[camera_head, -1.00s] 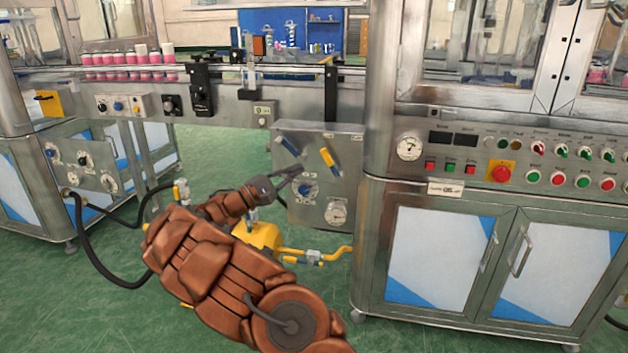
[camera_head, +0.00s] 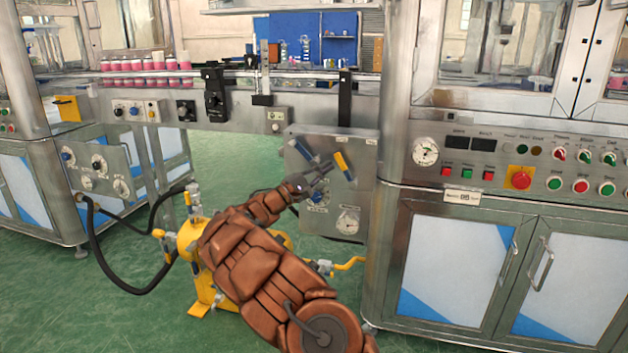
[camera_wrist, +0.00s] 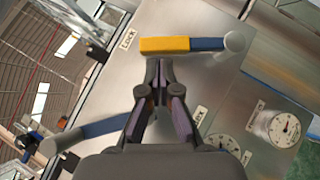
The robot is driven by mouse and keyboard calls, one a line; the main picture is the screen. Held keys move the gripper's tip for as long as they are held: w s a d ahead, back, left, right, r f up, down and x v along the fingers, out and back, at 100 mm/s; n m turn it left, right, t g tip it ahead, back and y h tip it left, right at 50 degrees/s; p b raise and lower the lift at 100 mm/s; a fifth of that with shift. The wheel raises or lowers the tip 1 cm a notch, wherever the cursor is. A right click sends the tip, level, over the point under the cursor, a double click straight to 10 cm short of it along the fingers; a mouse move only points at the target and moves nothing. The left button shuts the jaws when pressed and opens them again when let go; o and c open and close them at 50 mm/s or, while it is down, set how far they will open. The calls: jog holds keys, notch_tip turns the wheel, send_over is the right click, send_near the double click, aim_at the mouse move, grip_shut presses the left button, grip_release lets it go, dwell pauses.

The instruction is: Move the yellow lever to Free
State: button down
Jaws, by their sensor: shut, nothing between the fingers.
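The yellow lever (camera_head: 341,161) is mounted on a grey metal panel (camera_head: 355,195), its yellow end up and left and its blue part down and right. In the wrist view the yellow lever (camera_wrist: 165,45) lies nearly level, its blue part running to a round pivot on the right. A "Lock" label (camera_wrist: 127,40) sits just beyond its yellow end. My gripper (camera_head: 326,168) is shut and empty. In the wrist view my gripper's fingertips (camera_wrist: 158,64) are just below the yellow part; whether they touch it, I cannot tell. I see no readable "Free" label.
A second lever with a blue handle (camera_head: 303,150) is on the same panel, left of the yellow one. The large machine cabinet (camera_head: 480,280) stands close on the right. A conveyor (camera_head: 150,75) runs above.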

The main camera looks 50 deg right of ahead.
aim_at(339, 158)
jog(key=shift+s+d+r, duration=0.2)
jog(key=shift+d, duration=0.3)
jog(key=s+r+m+y, duration=0.1)
jog(key=m+y, duration=0.1)
jog(key=s+d+r+m+y, duration=0.1)
jog(key=s+r+m+y, duration=0.1)
jog(key=m, duration=0.1)
jog(key=shift+s+p, duration=0.1)
jog(key=shift+p, duration=0.25)
jog(key=s+m+y, duration=0.1)
jog(key=s+m+t, duration=0.1)
jog(key=s+d+y, duration=0.1)
jog(key=shift+d+r+m+t+y, duration=0.1)
jog(key=shift+r+m+t+y, duration=0.2)
jog(key=shift+r+m, duration=0.1)
jog(key=shift+s+d+f+m+t+y, duration=0.1)
jog(key=shift+s+d+m+t+y, duration=0.1)
jog(key=shift+s+m+t+y, duration=0.2)
jog(key=shift+s+d+m+t+y, duration=0.2)
jog(key=shift+s+t+y, duration=0.1)
jog(key=shift+s, duration=0.2)
jog(key=v, duration=1)
